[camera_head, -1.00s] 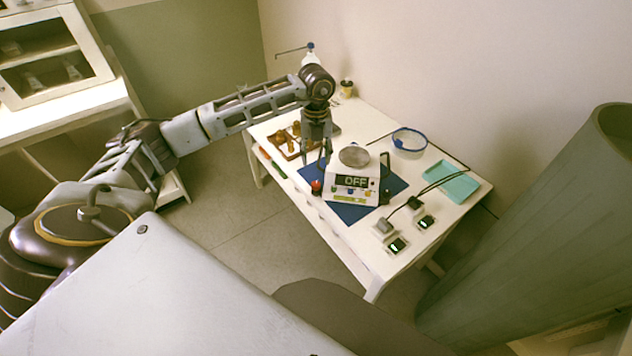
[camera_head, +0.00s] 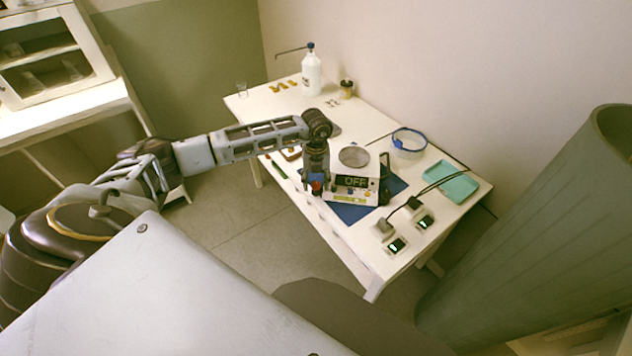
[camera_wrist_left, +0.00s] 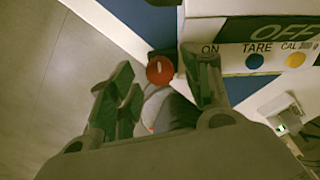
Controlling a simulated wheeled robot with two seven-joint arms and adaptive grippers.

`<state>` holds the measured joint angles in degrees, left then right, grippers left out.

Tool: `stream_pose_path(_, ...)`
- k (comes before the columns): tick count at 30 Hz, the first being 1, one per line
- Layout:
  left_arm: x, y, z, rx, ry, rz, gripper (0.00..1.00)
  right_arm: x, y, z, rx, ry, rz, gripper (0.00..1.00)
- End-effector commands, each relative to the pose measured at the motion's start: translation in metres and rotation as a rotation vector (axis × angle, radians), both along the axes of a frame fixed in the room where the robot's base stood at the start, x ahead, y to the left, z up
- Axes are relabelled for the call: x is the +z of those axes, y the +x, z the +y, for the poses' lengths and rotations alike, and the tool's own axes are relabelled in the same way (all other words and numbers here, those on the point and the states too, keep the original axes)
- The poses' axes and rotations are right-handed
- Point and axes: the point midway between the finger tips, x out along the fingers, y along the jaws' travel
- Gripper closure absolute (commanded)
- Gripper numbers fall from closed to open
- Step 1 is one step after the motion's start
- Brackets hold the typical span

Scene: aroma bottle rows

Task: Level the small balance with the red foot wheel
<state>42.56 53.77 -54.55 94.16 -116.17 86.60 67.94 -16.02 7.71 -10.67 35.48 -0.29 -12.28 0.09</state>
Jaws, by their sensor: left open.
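The small white balance (camera_head: 352,183) stands on a blue mat (camera_head: 350,212) on the table. Its display reads OFF and a round pan (camera_head: 354,157) sits on top. The red foot wheel (camera_head: 317,186) is at the balance's left front corner; it also shows in the left wrist view (camera_wrist_left: 160,70). My left gripper (camera_head: 317,183) points down over that corner. In the left wrist view the open fingers (camera_wrist_left: 160,90) are either side of the wheel's line, with the wheel just beyond them; I cannot tell whether they touch it. My right gripper is not in view.
Two small devices with green displays (camera_head: 397,245) lie right of the mat on the white table (camera_head: 372,262). A teal tray (camera_head: 450,187) and a blue-rimmed clear dish (camera_head: 409,141) are behind. A white bottle (camera_head: 311,72) stands at the far end.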

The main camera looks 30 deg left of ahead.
Motion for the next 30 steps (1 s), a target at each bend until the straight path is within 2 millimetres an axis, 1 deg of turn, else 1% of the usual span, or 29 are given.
stream_pose_path(4,-0.0064,0.0001,-0.0003,-0.001,0.001,-0.001,0.51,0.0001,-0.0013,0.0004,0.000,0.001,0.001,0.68)
stream_pose_path(13,-0.0074,0.0001,-0.0002,0.000,0.001,-0.001,0.51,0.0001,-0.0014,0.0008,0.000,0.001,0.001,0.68)
stream_pose_path(14,-0.0074,0.0001,-0.0002,0.000,0.001,-0.001,0.53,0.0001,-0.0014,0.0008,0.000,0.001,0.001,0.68)
stream_pose_path(24,-0.0072,0.0001,-0.0001,0.000,0.001,-0.001,0.97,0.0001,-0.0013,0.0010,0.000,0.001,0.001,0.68)
stream_pose_path(30,-0.0072,0.0001,0.0000,-0.006,0.001,-0.001,0.98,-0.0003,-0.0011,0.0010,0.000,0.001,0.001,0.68)
